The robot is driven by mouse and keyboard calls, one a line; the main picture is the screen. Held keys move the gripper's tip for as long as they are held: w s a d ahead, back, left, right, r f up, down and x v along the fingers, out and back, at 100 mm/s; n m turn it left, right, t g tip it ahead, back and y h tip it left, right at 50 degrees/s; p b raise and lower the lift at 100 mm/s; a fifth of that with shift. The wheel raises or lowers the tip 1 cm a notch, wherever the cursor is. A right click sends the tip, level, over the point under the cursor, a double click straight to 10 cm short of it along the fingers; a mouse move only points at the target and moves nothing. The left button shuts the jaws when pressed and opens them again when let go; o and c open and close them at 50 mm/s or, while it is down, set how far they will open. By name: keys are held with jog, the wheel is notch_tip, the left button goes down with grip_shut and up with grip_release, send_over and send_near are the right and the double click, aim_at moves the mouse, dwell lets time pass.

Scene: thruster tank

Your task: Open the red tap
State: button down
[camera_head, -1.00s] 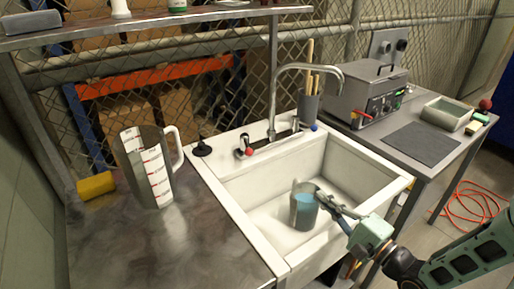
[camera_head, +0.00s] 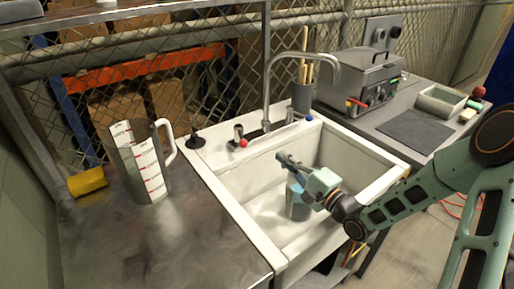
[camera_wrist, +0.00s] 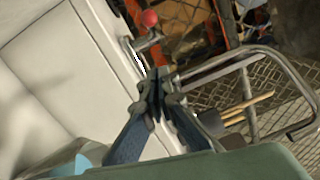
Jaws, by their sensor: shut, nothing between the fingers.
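The red tap (camera_head: 243,143) is a small red ball on a short chrome fitting at the sink's back rim, left of the spout (camera_head: 267,80). In the wrist view the red ball (camera_wrist: 149,18) shows near the top, on a short metal stem. My gripper (camera_head: 283,158) is over the sink basin, to the right and in front of the red tap, and apart from it. Its fingers are shut and empty, pointing toward the back rim. In the wrist view the fingertips (camera_wrist: 158,75) are below the red ball.
A cup with blue liquid (camera_head: 297,208) stands in the white sink (camera_head: 225,205) under my gripper, which partly hides it. A blue tap (camera_head: 309,117) is right of the spout. A black knob (camera_head: 196,140) stands left of the red tap. A measuring jug (camera_head: 140,165) stands further left.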

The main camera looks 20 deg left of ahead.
aim_at(241, 135)
jog(key=w+a+r, duration=0.1)
jog(key=a, duration=0.8)
jog(key=shift+w, duration=0.35)
jog(key=shift+s, duration=0.1)
